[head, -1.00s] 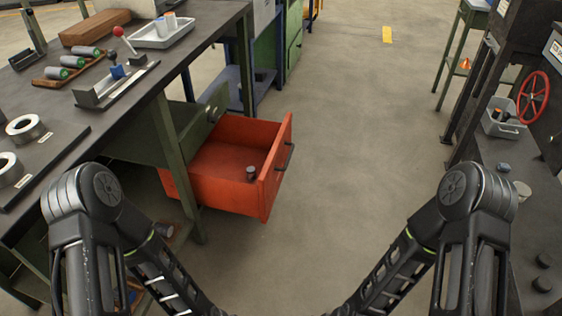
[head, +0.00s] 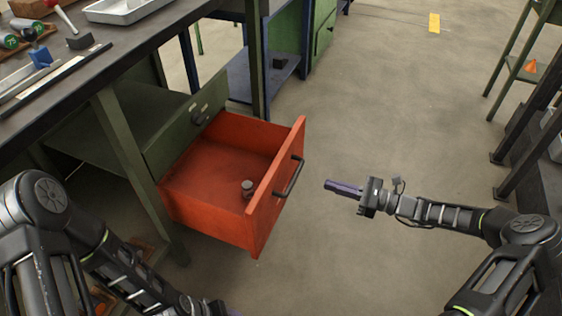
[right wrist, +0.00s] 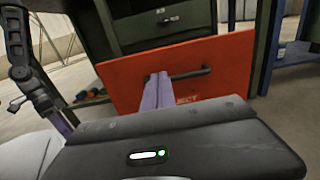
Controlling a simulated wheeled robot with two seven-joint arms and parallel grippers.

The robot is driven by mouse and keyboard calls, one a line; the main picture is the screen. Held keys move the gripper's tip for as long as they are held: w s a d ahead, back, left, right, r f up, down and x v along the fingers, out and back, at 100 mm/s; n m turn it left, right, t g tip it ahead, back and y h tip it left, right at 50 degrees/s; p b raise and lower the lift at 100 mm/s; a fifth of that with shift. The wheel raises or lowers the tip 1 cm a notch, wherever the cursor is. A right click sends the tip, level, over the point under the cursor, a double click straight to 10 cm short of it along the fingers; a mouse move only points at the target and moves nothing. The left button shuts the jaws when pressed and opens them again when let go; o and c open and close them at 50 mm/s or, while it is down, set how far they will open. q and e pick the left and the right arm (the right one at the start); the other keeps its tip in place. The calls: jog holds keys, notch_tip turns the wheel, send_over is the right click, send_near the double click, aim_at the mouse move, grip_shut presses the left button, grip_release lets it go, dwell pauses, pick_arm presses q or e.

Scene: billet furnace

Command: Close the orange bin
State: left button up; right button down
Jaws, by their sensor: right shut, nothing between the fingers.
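The orange bin (head: 225,224) is a drawer pulled well out from under the workbench, its front facing right. It shows a dark bar handle (head: 289,177). A small grey cylinder (head: 247,188) stands inside near the front panel. In the right wrist view the orange front (right wrist: 225,62) and its handle (right wrist: 192,74) lie beyond the fingers. My right gripper (head: 328,185) is shut and empty, pointing left toward the drawer front with a gap between them. Its purple fingers are together in the right wrist view (right wrist: 158,80).
A green upper drawer (head: 187,125) with a dark handle is shut above the orange one. The workbench (head: 125,55) and its green leg (head: 125,150) stand left of it. A blue shelf unit (head: 270,85) stands behind.

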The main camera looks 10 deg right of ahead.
jog(key=shift+d+r, duration=0.2)
jog(key=shift+w+a, duration=0.1)
jog(key=b, duration=0.5)
send_near(279, 168)
jog(key=x, duration=0.6)
jog(key=shift+w+a+f, duration=0.2)
jog(key=shift+a, duration=0.1)
jog(key=shift+w+a+p, duration=0.1)
jog(key=shift+a+p, duration=0.05)
jog(key=shift+p, duration=0.15)
